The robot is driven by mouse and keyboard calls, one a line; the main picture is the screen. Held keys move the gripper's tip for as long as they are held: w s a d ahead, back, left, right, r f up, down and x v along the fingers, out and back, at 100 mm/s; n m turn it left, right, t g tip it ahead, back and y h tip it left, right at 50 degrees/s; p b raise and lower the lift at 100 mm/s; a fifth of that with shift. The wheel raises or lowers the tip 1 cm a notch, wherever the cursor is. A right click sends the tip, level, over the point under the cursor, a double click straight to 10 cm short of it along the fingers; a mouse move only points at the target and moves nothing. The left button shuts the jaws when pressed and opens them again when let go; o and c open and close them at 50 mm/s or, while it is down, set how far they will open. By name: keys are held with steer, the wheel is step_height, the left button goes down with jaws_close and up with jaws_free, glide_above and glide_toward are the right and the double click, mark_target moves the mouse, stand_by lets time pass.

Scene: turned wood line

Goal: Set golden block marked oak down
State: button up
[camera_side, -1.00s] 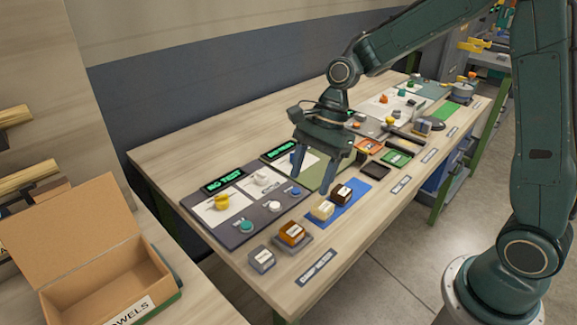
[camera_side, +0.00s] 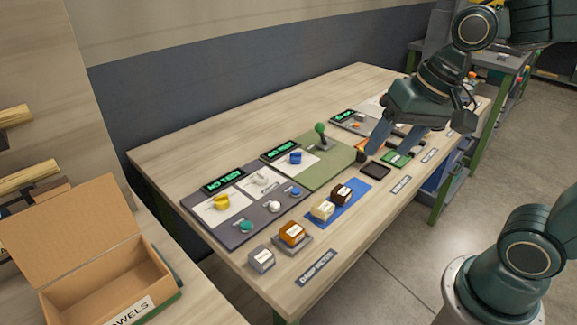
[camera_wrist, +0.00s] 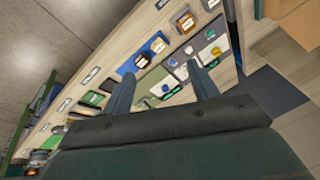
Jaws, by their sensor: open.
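The golden-brown block (camera_side: 292,232) with a white label sits on a small grey tray (camera_side: 305,244) near the front of the table; its label is too small to read. It also shows in the wrist view (camera_wrist: 185,22). A cream block (camera_side: 322,209) and a dark brown block (camera_side: 341,192) stand on a blue mat (camera_side: 350,206). A grey block (camera_side: 262,259) stands to the left. My gripper (camera_side: 392,148) is open and empty, well to the right of the golden-brown block, over the dark and green trays. In the wrist view my gripper (camera_wrist: 163,74) has its fingers apart with nothing between them.
A grey panel (camera_side: 238,236) holds yellow, white, teal and blue parts. A green panel (camera_side: 325,172) has an upright green-knobbed lever (camera_side: 320,130). A dark tray (camera_side: 375,170) and a green tray (camera_side: 397,159) lie farther right. An open cardboard box (camera_side: 80,270) stands at left.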

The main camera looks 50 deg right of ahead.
steer(key=s+d+n+t+h, duration=0.1)
steer(key=s+d+n, duration=0.1)
steer(key=s+n, duration=0.3)
steer(key=shift+s+d+r+t, duration=0.15)
steer(key=shift+s+r+t, duration=0.25)
steer(key=shift+s, duration=0.4)
stand_by(0.6)
